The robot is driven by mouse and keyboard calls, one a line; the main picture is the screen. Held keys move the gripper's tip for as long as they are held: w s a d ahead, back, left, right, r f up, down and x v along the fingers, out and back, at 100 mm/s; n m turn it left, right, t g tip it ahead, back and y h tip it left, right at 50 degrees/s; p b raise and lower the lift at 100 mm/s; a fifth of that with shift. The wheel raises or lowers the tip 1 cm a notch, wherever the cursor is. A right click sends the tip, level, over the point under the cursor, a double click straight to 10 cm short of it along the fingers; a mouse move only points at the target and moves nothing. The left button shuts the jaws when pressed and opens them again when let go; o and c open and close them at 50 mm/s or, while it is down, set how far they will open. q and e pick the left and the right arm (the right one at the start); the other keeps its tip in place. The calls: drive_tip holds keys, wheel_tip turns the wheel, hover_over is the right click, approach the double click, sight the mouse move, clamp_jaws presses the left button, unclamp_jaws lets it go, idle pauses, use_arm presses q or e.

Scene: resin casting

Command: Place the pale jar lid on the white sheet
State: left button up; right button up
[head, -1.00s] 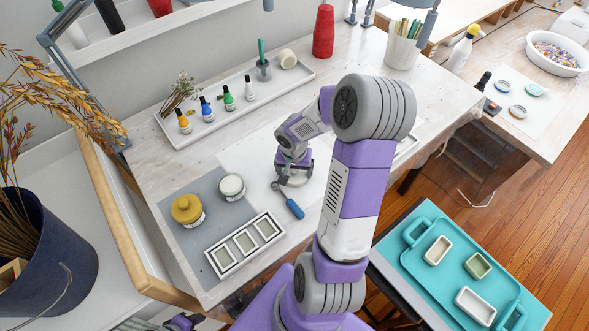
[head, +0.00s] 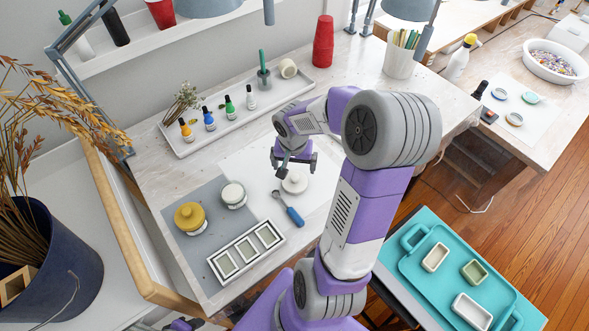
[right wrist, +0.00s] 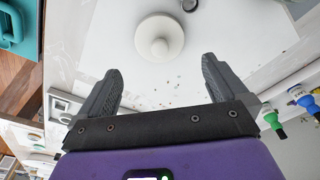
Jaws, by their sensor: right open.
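The pale jar lid (head: 294,182) lies on the white sheet (head: 262,158), knob up. In the right wrist view the lid (right wrist: 159,34) rests flat on the sheet, ahead of the fingers. My right gripper (head: 293,165) is open and empty, above and apart from the lid; its two spread fingers (right wrist: 157,82) have nothing between them. A glass jar with a pale top (head: 233,194) stands on the grey mat, left of the sheet. Of my left arm only a small dark and purple part shows at the bottom edge in the head view, its jaws unclear.
A yellow-lidded jar (head: 189,215) and a three-part mould (head: 246,253) are on the grey mat (head: 190,252). A blue-handled tool (head: 290,211) lies near the lid. A white tray (head: 184,149) with small bottles is behind. A teal tray (head: 424,280) is at lower right.

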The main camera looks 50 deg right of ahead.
wheel_tip(320, 180, up, 3)
drive_tip(key=shift+s+a+f, duration=0.1)
drive_tip(key=shift+a+f, duration=0.05)
idle(0.6)
